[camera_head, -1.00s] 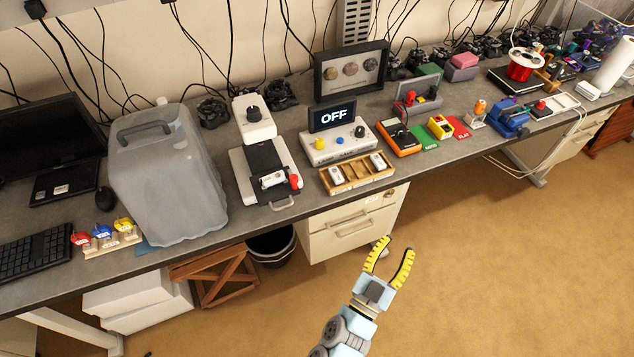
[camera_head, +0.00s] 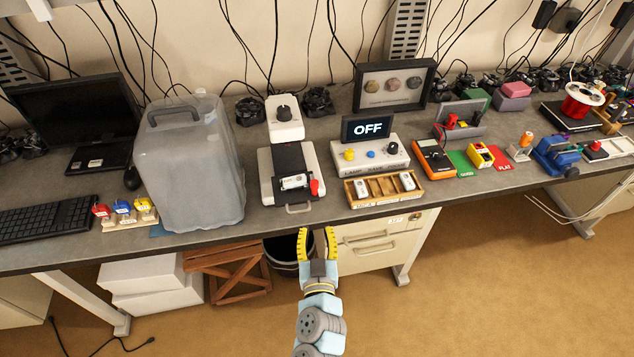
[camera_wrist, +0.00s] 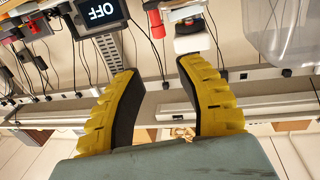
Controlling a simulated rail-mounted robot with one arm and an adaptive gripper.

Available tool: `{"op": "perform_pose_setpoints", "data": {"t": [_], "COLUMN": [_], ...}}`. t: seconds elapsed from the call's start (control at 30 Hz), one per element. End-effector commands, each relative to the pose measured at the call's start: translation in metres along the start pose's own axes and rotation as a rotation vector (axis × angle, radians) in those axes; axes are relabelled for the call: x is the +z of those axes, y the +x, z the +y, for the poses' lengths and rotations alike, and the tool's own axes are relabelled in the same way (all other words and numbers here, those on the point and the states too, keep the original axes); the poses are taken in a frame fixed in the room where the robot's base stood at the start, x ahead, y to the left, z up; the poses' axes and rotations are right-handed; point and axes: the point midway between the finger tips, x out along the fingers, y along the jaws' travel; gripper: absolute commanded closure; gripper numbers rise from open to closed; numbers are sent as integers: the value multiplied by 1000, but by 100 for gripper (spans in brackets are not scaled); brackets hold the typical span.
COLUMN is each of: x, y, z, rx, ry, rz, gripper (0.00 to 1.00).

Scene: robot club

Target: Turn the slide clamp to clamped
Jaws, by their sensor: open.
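A white bench device (camera_head: 265,172) with a black stage (camera_head: 290,158) stands near the bench's front edge. A pale labelled piece (camera_head: 293,182) lies across the stage, with a red knob (camera_head: 314,187) at its right end. This looks like the slide clamp; its setting is too small to read. My gripper (camera_head: 318,238) is open and empty, in front of and below the bench edge, apart from the device. In the wrist view the yellow fingers (camera_wrist: 161,85) stand wide apart with nothing between them. The scene there is upside down.
A translucent container (camera_head: 195,170) stands left of the device. A lamp box (camera_head: 365,155) with an "OFF" display (camera_head: 368,128) and a wooden tray (camera_head: 383,203) are on its right. A metal handle (camera_head: 299,208) projects at the device's front. Drawers (camera_head: 375,245) hang below.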

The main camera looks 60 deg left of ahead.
Motion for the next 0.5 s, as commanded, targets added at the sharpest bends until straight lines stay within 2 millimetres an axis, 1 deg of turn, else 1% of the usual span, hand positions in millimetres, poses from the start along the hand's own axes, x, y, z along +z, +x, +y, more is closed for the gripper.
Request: {"op": "perform_pose_setpoints", "data": {"t": [0.1, 0.5], "x": [-4, -3], "y": [16, 66], "z": [-1, 0], "rx": [-2, 0], "ry": [-1, 0], "rz": [1, 1], "gripper": [64, 64]}}
